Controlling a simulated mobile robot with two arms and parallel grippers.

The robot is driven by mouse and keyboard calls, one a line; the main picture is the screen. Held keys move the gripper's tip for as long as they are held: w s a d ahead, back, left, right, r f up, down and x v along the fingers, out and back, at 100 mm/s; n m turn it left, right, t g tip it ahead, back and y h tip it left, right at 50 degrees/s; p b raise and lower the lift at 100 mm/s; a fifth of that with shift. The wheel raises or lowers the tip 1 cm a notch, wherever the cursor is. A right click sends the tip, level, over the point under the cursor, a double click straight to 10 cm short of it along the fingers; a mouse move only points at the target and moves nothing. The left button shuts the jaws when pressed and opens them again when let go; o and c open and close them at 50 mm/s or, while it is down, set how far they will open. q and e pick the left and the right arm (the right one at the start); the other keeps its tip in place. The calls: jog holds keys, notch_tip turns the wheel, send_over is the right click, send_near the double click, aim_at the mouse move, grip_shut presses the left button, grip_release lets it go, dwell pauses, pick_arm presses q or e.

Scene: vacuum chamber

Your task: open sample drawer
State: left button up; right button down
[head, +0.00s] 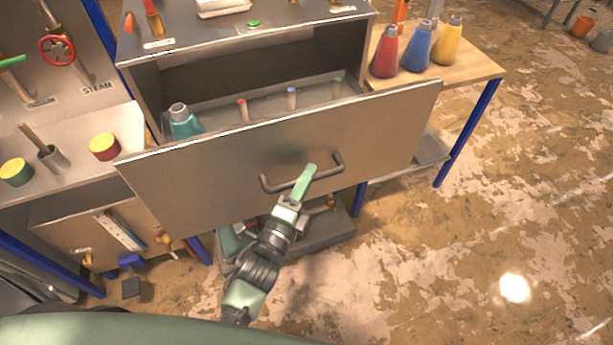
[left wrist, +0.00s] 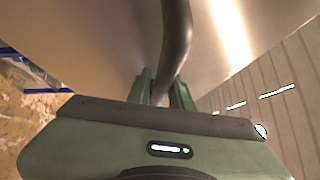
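The sample drawer (head: 205,175) is pulled out of the grey metal cabinet in the head view, with its inside exposed from above. A teal bottle (head: 184,124) and several small capped tubes (head: 291,98) stand inside it. The dark bar handle (head: 337,166) is on the drawer's front panel and also shows in the left wrist view (left wrist: 176,35). My left gripper (head: 303,184) is at the handle. In the left wrist view its green fingers (left wrist: 163,90) lie on both sides of the bar, closed on it. My right gripper is in neither view.
A wooden side table at right holds red (head: 385,52), blue (head: 417,47) and yellow (head: 447,43) bottles. A bench (head: 75,145) with a mortar and round containers stands at left. The floor (head: 450,260) at right is clear.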

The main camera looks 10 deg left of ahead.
pick_arm(q)
jog(key=shift+o, duration=0.9)
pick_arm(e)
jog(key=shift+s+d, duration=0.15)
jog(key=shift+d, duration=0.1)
